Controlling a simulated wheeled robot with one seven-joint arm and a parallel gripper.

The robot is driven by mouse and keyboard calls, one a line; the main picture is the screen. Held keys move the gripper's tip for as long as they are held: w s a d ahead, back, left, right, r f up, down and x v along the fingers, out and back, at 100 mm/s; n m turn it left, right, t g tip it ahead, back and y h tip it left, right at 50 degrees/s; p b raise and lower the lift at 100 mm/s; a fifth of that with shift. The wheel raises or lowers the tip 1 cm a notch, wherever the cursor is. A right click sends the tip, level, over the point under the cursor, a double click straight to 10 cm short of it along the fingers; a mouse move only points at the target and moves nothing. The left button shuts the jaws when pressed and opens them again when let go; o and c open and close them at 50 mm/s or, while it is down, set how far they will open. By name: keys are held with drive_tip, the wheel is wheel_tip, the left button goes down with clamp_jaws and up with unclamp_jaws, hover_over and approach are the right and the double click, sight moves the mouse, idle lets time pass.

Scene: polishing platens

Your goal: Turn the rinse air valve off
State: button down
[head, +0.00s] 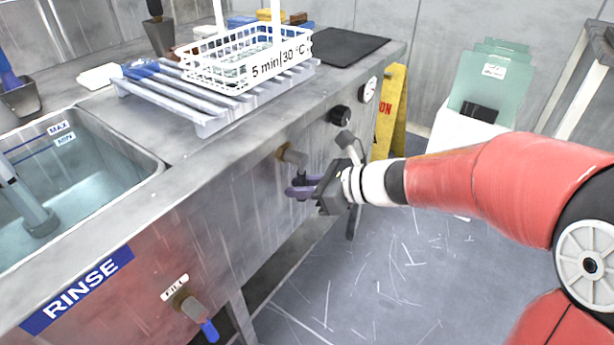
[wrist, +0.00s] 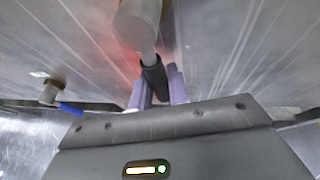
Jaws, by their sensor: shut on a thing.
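The valve (head: 291,155) has a brass-coloured body on the bench's front panel, right of the RINSE sign. No label for it is readable; I take it as the rinse air valve. My gripper (head: 300,190) is just below it, its purple fingers at the panel. In the wrist view, the valve body (wrist: 138,28) is at the top, with a dark lever (wrist: 154,76) hanging from it. My gripper (wrist: 158,88) is shut on this lever, one finger on each side. The lever's lower end is hidden behind the gripper body.
The FILL valve (head: 186,303) with a blue lever is on the panel at lower left, below the rinse sink (head: 150,172). A black knob (head: 340,115) and a gauge (head: 368,90) are to the right. A yellow sign (head: 390,112) stands past the bench. The floor in front is clear.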

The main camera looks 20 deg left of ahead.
idle(0.4)
drive_tip(key=c, duration=1.3)
unclamp_jaws()
drive_tip(key=v, duration=0.7)
drive_tip(key=shift+d+r, duration=0.1)
drive_tip(key=shift+d, duration=0.3)
drive_tip(key=shift+s, duration=0.1)
